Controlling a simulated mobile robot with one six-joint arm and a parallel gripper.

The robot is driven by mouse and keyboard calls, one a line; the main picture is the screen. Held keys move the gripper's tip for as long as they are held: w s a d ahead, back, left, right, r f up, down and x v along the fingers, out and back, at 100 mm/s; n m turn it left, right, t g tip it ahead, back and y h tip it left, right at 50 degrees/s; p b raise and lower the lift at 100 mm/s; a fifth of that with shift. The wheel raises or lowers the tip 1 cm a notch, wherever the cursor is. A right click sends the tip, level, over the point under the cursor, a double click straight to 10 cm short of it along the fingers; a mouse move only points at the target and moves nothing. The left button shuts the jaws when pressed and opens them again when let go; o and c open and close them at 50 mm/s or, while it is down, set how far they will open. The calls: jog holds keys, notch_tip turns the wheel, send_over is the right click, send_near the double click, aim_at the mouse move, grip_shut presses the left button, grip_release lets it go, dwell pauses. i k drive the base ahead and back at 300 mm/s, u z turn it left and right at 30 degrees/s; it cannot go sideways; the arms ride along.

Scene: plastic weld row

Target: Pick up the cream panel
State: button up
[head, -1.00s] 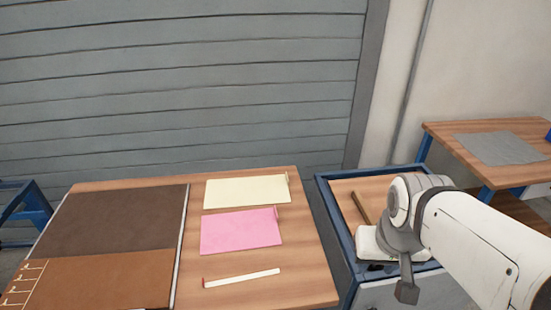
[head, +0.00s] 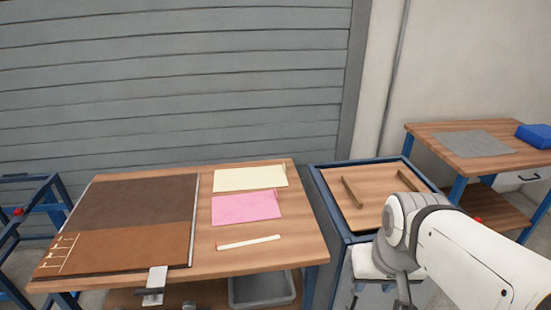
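The cream panel (head: 250,179) is a thin pale-yellow sheet lying flat at the back right of the wooden table (head: 265,262) in the head view. A small upright tab shows at its right end. The pink panel (head: 247,208) lies just in front of it, and a thin white strip (head: 249,243) lies in front of that. My arm comes in from the lower right, well to the right of the panel and apart from it. My gripper's fingers do not show.
A brown two-tone mat (head: 125,222) covers the table's left part, with a metal clamp (head: 155,285) at its front edge. A blue-framed cart (head: 327,197) with wooden bars stands to the right. A workbench (head: 440,133) with a grey sheet is farther right. A grey bin (head: 262,290) sits below.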

aim_at(232, 180)
jog(key=u, duration=0.15)
jog(key=i, duration=0.9)
jog(key=z, duration=0.05)
